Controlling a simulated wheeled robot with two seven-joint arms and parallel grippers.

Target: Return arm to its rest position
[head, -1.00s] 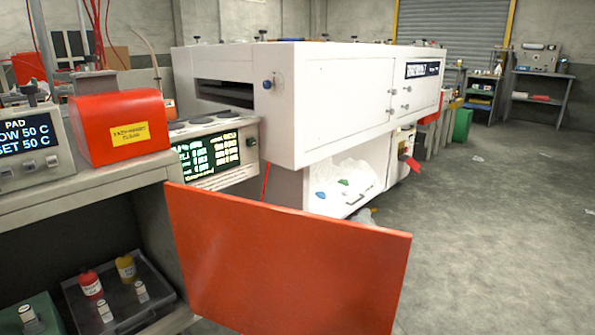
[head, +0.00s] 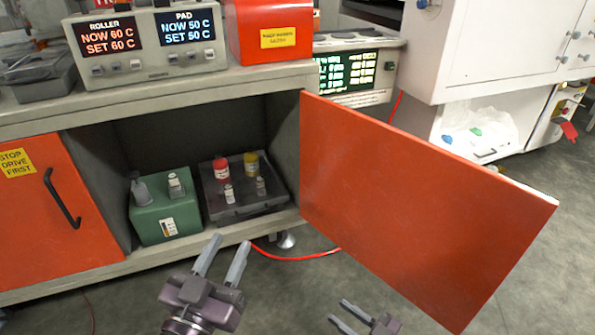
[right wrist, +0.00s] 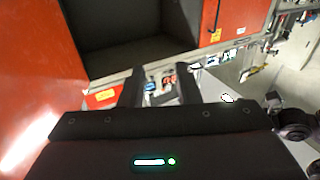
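My left gripper (head: 227,245) is in the lower middle of the head view, in front of the open cabinet bay. Its two fingers are apart with nothing between them. My right gripper (head: 340,312) is lower and further right, below the open orange door (head: 420,200). Its fingers are also apart and empty. In the right wrist view, the right gripper (right wrist: 158,85) shows two dark, separated fingers, with an orange panel on the left and a dark cabinet opening beyond.
The bay holds a green box (head: 165,215) and a dark tray (head: 245,205) with red and yellow bottles and small vials. The door projects toward me on the right. A closed orange door (head: 50,220) is at left. Control units (head: 145,45) stand on the counter.

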